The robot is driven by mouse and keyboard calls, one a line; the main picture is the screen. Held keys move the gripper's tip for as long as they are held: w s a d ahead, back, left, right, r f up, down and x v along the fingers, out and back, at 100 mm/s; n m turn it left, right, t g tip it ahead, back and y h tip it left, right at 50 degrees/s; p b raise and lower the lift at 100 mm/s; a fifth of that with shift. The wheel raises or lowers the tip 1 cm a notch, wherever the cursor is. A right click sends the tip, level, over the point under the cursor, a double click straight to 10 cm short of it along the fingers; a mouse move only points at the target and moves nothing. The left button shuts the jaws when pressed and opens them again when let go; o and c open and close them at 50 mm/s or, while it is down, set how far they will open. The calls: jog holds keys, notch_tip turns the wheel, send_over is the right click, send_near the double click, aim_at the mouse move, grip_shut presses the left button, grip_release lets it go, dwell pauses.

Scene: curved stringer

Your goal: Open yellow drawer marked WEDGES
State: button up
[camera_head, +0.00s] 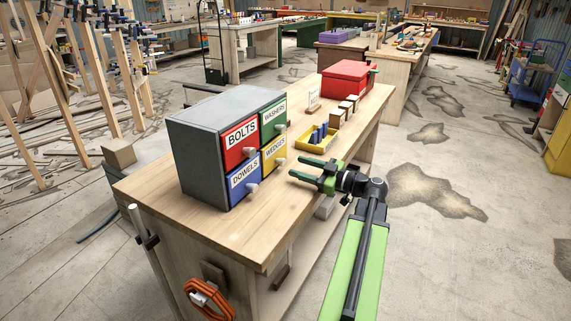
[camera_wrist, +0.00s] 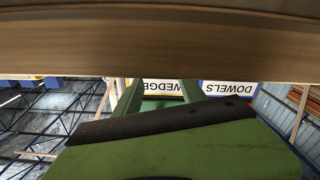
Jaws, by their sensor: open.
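A grey cabinet (camera_head: 193,137) on the wooden workbench has four coloured drawers in its front. The yellow drawer marked WEDGES (camera_head: 274,156) is at the lower right of that front and looks shut, with a pale knob (camera_head: 280,161). My gripper (camera_head: 304,169) is open and empty, just right of the yellow drawer, fingers pointing left toward it, apart from the knob. In the wrist view, the picture is upside down. My gripper (camera_wrist: 155,95) has its fingers before the WEDGES label (camera_wrist: 160,86), with the DOWELS label (camera_wrist: 229,87) to the right. The knob is not seen there.
The red BOLTS (camera_head: 240,143), green WASHERS (camera_head: 273,118) and blue DOWELS (camera_head: 243,180) drawers look shut. A yellow tray (camera_head: 305,147) with dark blue pieces, small wooden blocks (camera_head: 345,108) and a red box (camera_head: 346,79) stand farther along the bench (camera_head: 215,224). Its front top is clear.

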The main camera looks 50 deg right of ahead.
aim_at(284, 162)
jog(key=x, duration=0.5)
jog(key=shift+w, duration=0.3)
jog(key=shift+c, duration=0.5)
grip_shut()
jog(key=shift+a, duration=0.1)
dwell(0.4)
